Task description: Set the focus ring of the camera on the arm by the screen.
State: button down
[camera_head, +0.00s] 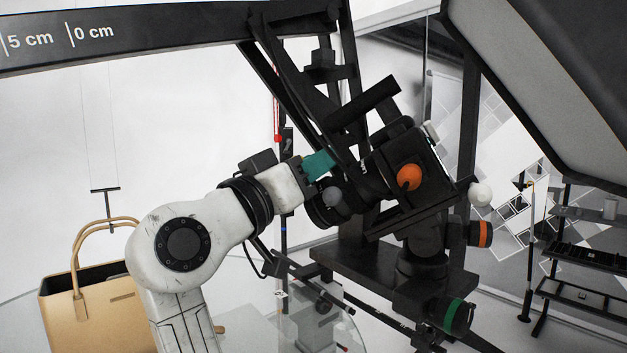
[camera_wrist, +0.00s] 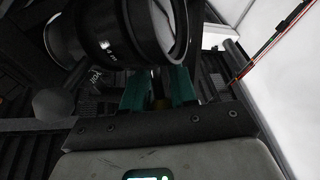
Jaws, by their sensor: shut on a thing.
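The black camera (camera_head: 405,165) sits tilted on a dark mount on the arm by the screen, its lens pointing down and left. An orange knob shows on its side. My gripper (camera_head: 322,162), with green fingers, reaches in from the left and meets the lens at its upper side. In the wrist view the lens barrel (camera_wrist: 112,30), with white markings, fills the top. The green fingers of my gripper (camera_wrist: 160,88) are shut on a narrow dark part at the focus ring, just beside the barrel. The held part is mostly hidden by the fingers and in shadow.
A large screen (camera_head: 560,70) overhangs at the upper right. A black beam with a cm scale (camera_head: 150,30) crosses the upper left, and dark struts stand close behind my gripper. A tan handbag (camera_head: 95,305) stands at the lower left. White open space lies to the left.

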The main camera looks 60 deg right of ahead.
jog(key=c, duration=1)
grip_release()
jog(key=shift+a, duration=0.1)
jog(key=b+v, duration=0.3)
jog(key=v, duration=0.7)
jog(key=shift+a+f, duration=0.1)
jog(key=shift+a, duration=0.25)
jog(key=shift+w, duration=0.1)
